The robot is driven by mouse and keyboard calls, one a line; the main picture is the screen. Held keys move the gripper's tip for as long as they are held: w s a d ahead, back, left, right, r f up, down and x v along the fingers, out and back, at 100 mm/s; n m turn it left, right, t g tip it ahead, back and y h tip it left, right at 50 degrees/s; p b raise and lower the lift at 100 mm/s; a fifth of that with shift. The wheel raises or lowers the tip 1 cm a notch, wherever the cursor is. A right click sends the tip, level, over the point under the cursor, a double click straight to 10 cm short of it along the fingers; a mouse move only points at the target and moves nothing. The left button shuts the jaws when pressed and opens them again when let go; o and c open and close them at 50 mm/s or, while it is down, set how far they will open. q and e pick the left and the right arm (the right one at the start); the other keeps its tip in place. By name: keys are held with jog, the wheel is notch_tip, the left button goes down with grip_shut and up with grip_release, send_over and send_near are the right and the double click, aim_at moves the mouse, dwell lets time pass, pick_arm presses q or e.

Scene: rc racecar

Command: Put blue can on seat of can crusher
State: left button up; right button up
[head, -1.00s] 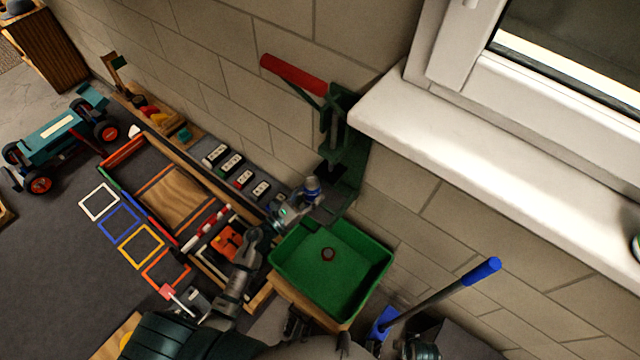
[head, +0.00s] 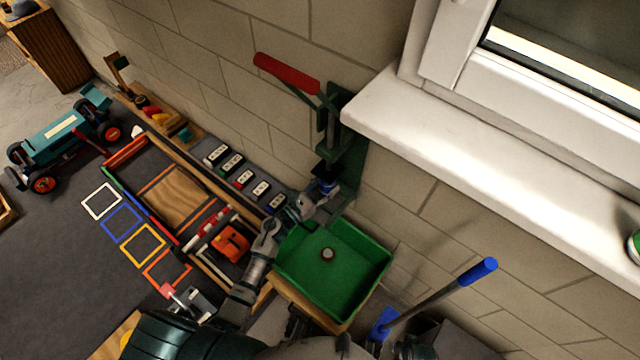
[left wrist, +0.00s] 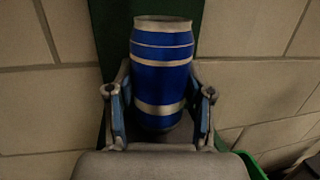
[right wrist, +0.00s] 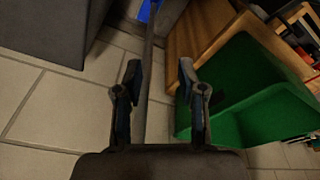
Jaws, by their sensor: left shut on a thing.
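The blue can (left wrist: 162,75) stands upright between the fingers of my left gripper (left wrist: 160,108) in the left wrist view, with the green crusher plate behind it. In the head view the blue can (head: 325,184) is at the lower part of the green can crusher (head: 350,150), below its pressing part. My left gripper (head: 318,195) is shut on the can there. I cannot tell whether the can's base touches the seat. The crusher's red handle (head: 287,72) is raised to the left. My right gripper (right wrist: 160,85) is open, with a thin pole showing between its fingers.
A green tray (head: 375,262) with a small round object stands right of my left arm; its wall also shows in the right wrist view (right wrist: 240,85). The white window sill (head: 450,150) juts out right of the crusher. A blue-handled pole (head: 440,298) leans at the lower right.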

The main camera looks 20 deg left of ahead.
pick_arm(q)
jog(key=shift+d, duration=0.4)
jog(key=shift+f, duration=0.1)
jog(key=shift+a+f, duration=0.2)
jog(key=shift+a, duration=0.4)
jog(key=shift+a+b, duration=0.1)
jog(key=shift+b, duration=0.25)
jog(key=shift+d+f, duration=0.1)
jog(key=shift+d, duration=0.4)
jog(key=o, duration=0.8)
jog(key=shift+a, duration=0.15)
jog(key=shift+o, duration=0.2)
jog(key=shift+a+f, duration=0.1)
jog(key=shift+a, duration=0.1)
pick_arm(e)
jog(key=r, duration=0.3)
jog(key=shift+s+d, duration=0.2)
jog(key=shift+d, duration=0.15)
jog(key=shift+a, duration=0.1)
